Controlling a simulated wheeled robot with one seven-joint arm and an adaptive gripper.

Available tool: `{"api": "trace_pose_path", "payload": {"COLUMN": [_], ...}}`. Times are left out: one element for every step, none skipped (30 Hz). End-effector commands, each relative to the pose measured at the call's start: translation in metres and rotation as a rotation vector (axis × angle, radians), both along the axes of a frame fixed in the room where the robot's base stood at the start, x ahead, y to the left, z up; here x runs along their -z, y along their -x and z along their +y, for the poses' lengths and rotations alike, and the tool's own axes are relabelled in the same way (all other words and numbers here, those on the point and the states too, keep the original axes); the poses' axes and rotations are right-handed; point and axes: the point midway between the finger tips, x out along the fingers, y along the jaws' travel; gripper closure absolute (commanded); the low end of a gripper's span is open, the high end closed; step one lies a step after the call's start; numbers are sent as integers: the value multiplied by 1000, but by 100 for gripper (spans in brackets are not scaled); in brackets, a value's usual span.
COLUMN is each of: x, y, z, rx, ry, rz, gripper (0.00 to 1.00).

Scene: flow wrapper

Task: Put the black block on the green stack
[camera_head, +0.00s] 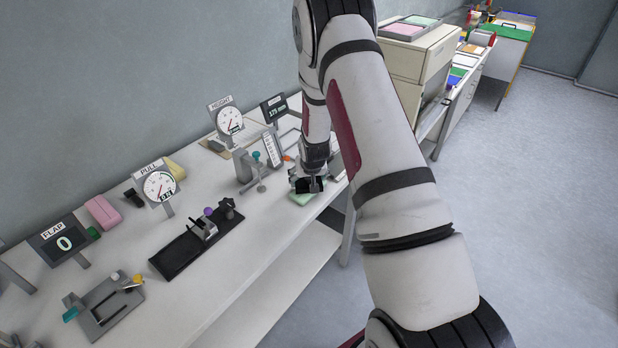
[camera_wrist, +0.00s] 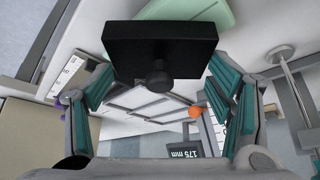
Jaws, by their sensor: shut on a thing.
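The black block (camera_head: 308,186) is a flat dark slab held at the end of my gripper (camera_head: 311,178) in the head view. In the wrist view the black block (camera_wrist: 160,43), with a round knob on its near face, is between the two teal-padded fingers of my gripper (camera_wrist: 160,75), which are shut on it. The green stack (camera_head: 303,200) is pale green and lies just below the block near the table's front edge. Part of the green stack (camera_wrist: 190,10) shows behind the block in the wrist view; the rest is hidden. I cannot tell whether block and stack touch.
A metal stand with a teal knob (camera_head: 256,158) is left of my gripper. HEIGHT gauge (camera_head: 226,120) and a 175 mm display (camera_head: 273,108) stand behind. An orange piece (camera_wrist: 194,111) lies nearby. A black fixture (camera_head: 196,243) is further left on the white table (camera_head: 262,225).

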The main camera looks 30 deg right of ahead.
Motion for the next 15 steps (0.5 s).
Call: {"api": "trace_pose_path", "payload": {"x": [-2,-2,-2,-2,-2,-1,0,0,1,2,2,2,2,2,2], "y": [-2,-2,-2,-2,-2,-1,-2,-2,-2,0,0,0,0,0,0], "z": [-1,0,0,0,0,0,0,0,0,0,0,0,0,0,0], "rx": [-1,0,-1,-1,0,0,0,0,0,0,0,0,0,0,0], "ry": [1,2,1,1,2,2,2,2,2,0,0,0,0,0,0], "rz": [-5,-5,-5,-5,-5,-5,-4,-4,-4,-1,0,0,0,0,0], "gripper": [87,87,87,87,87,87,87,87,87,19,12,6,6,6,6]}}
